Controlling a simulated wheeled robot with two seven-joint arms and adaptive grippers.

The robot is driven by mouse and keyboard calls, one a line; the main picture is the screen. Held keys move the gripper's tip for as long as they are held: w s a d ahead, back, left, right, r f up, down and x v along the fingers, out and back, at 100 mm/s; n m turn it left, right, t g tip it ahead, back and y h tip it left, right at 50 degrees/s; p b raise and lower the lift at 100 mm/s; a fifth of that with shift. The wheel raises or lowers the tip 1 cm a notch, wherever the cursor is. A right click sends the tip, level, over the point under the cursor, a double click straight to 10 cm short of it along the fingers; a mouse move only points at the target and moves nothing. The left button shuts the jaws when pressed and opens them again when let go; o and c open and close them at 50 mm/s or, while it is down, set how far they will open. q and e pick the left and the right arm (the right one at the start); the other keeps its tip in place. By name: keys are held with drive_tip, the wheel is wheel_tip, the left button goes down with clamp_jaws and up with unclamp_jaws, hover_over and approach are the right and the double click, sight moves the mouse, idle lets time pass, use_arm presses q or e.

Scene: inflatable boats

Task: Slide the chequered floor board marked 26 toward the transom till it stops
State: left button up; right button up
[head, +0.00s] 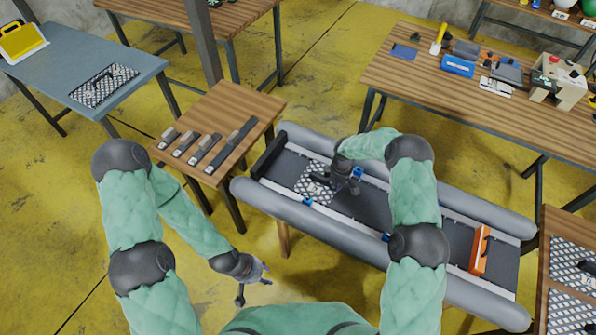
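The grey inflatable boat (285,208) lies across the middle, with dark floor between its two tubes. A chequered black-and-white floor board (308,187) lies in its left part; its marking is too small to read. A dark upright board (268,156), apparently the transom, spans the boat's left end, with dark floor showing between it and the chequered board. My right gripper (329,183) is low at the chequered board's right side and hides part of it; contact and finger opening are unclear. My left gripper (254,285) is open and empty over the yellow floor, left of the boat.
An orange piece (480,250) stands in the boat's right end. A small wooden table (226,103) holds several grey blocks. Other chequered boards lie on the blue table (60,62) and the right table (546,285). A long table (410,78) with tools stands behind.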

sight(309, 178)
drive_tip(key=shift+w+a+f+b, duration=0.2)
drive_tip(key=shift+w+a+b, duration=0.4)
drive_tip(key=shift+a, duration=0.5)
drive_tip(key=shift+w+a+f+b, duration=0.25)
drive_tip(key=shift+w+a+b, duration=0.15)
drive_tip(key=shift+a+b, duration=0.55)
drive_tip(key=shift+w+a+f+b, duration=0.2)
drive_tip(key=shift+w+a+b, duration=0.35)
drive_tip(key=shift+a, duration=0.65)
drive_tip(key=shift+w+a+b, duration=0.55)
drive_tip(key=shift+a+b, duration=0.25)
drive_tip(key=shift+a, duration=0.1)
drive_tip(key=shift+w+a+b, duration=0.6)
drive_tip(key=shift+a+b, duration=0.15)
drive_tip(key=shift+a, duration=0.2)
drive_tip(key=shift+w+a+b, duration=0.55)
drive_tip(key=shift+a+b, duration=0.25)
drive_tip(key=shift+a, duration=0.1)
drive_tip(key=shift+s+d+r+p, duration=0.1)
drive_tip(key=shift+s+d+p, duration=0.3)
drive_tip(key=shift+d, duration=0.2)
drive_tip(key=shift+s+d, duration=0.15)
drive_tip(key=shift+d, duration=0.2)
drive_tip(key=shift+w+r+p, duration=0.2)
drive_tip(key=shift+r+p, duration=1)
drive_tip(key=shift+r, duration=1.25)
drive_tip(key=shift+w+r+p, duration=0.15)
drive_tip(key=shift+r+p, duration=1.05)
drive_tip(key=shift+r, duration=1.2)
drive_tip(key=shift+d, duration=0.1)
